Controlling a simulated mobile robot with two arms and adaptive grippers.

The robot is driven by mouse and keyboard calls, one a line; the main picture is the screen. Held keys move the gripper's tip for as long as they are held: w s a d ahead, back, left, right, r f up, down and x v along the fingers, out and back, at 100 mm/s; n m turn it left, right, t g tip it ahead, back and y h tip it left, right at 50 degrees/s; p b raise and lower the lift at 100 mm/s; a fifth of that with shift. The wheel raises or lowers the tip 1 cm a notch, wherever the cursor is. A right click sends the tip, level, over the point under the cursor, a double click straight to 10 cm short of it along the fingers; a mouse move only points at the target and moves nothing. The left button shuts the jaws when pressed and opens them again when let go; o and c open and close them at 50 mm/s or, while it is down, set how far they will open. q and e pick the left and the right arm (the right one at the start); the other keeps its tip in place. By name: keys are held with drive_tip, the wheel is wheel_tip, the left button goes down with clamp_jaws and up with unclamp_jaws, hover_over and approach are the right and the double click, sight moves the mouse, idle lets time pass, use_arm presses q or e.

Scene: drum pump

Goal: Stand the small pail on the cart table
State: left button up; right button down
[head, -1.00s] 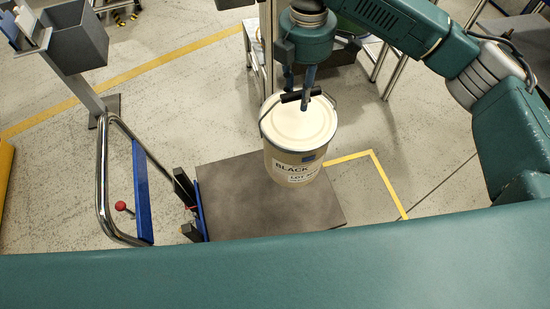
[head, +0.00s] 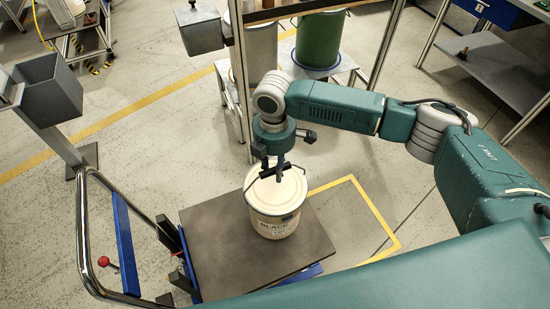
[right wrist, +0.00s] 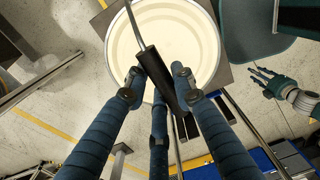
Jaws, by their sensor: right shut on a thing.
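The small pail (head: 272,222), cream with a pale lid and a black-lettered label, is upright over the cart table (head: 310,250), a dark flat top. I cannot tell whether its base touches the top. My right gripper (head: 272,172) is above the lid, shut on the black grip of the pail's wire handle, which is raised. In the right wrist view the handle grip (right wrist: 161,80) lies between my fingers (right wrist: 157,88), with the round lid (right wrist: 190,45) below. My left gripper (right wrist: 265,83) shows at the right of that view, fingers spread and empty.
The cart's chrome push handle (head: 82,235) with a blue panel and red knob stands at the left. A metal rack (head: 240,90) with a green drum (head: 320,42) is behind. A grey bin (head: 50,88) stands on a post at the left. Yellow lines mark the floor.

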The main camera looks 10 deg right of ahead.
sight(275, 184)
drive_tip(key=shift+w+a+f, duration=0.1)
drive_tip(key=shift+f, duration=2)
drive_tip(key=c, duration=1.5)
unclamp_jaws()
drive_tip(key=shift+f, duration=0.25)
drive_tip(key=shift+o, duration=0.3)
drive_tip(key=shift+s, duration=0.25)
drive_tip(key=shift+r, duration=0.15)
drive_tip(key=r+b, duration=0.1)
drive_tip(key=r, duration=1.1)
drive_tip(key=shift+w, duration=0.2)
